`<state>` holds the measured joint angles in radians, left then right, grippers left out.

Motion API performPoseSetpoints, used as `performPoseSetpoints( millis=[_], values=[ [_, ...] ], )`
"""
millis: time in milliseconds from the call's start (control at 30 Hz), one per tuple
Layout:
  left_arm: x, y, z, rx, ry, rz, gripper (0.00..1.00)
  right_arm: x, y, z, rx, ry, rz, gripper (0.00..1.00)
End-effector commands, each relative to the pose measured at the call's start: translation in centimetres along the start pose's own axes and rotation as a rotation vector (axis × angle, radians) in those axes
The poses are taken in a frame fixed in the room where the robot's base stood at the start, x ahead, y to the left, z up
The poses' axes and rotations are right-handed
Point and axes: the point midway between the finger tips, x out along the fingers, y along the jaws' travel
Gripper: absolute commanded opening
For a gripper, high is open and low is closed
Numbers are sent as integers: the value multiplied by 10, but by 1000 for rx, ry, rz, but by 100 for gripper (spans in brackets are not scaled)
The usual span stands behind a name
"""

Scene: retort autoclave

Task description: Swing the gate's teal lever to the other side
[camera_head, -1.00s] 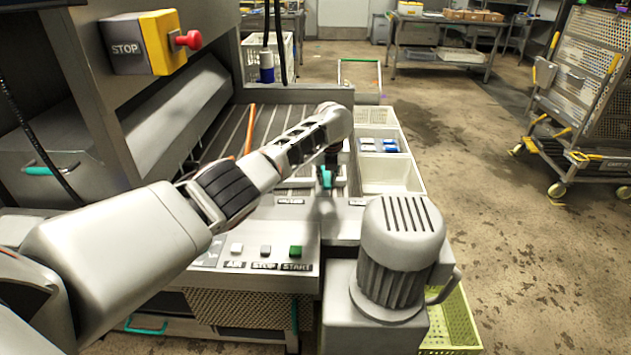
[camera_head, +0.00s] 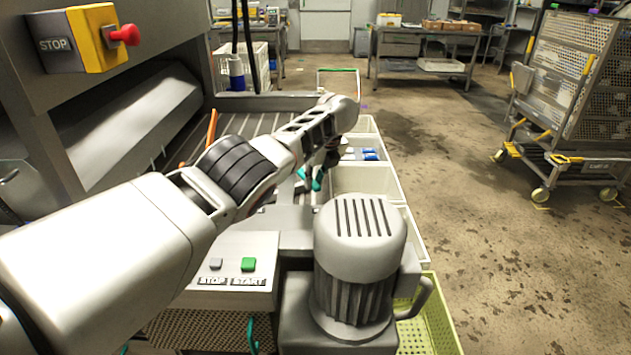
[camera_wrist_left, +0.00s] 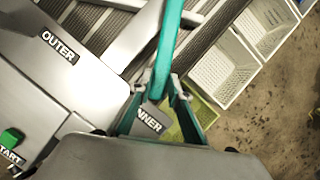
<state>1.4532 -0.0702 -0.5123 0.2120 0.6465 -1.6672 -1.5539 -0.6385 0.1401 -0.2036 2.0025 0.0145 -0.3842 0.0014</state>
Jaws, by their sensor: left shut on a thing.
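The teal lever (camera_wrist_left: 167,45) runs down between my left gripper's fingers in the left wrist view. My left gripper (camera_wrist_left: 157,88) is shut on it. In the head view the left gripper (camera_head: 315,177) is small and partly hidden by my wrist, with teal showing at its tips beside the pale bins. A plate marked OUTER (camera_wrist_left: 58,46) lies to the left of the lever in the wrist view. A partly covered label reading "NNER" (camera_wrist_left: 149,119) shows between the fingers. The lever's pivot and most of the gate are not clear. My right gripper is not in view.
A grey motor housing (camera_head: 360,245) stands just in front of the gripper. White bins (camera_head: 397,190) line the right side, with a green crate (camera_head: 432,325) below. A STOP box (camera_head: 85,40) hangs upper left. A START button (camera_head: 249,264) is near my arm.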

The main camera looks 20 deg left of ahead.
Motion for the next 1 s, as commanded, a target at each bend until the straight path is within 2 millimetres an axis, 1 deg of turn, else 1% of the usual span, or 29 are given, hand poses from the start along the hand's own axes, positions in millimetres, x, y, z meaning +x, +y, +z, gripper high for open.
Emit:
performPoseSetpoints(
  millis=[433,467,500,833,1000],
  values=[
    [-1,-3,-1,-14,3,-8,0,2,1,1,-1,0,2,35],
    [-1,-3,-1,-14,3,-9,26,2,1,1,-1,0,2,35],
    [-1,-3,-1,-13,2,-9,35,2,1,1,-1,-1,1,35],
    [-1,-2,0,-10,1,-4,35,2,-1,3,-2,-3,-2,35],
    [-4,-3,0,-9,2,-5,35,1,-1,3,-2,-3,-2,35]
  ],
)
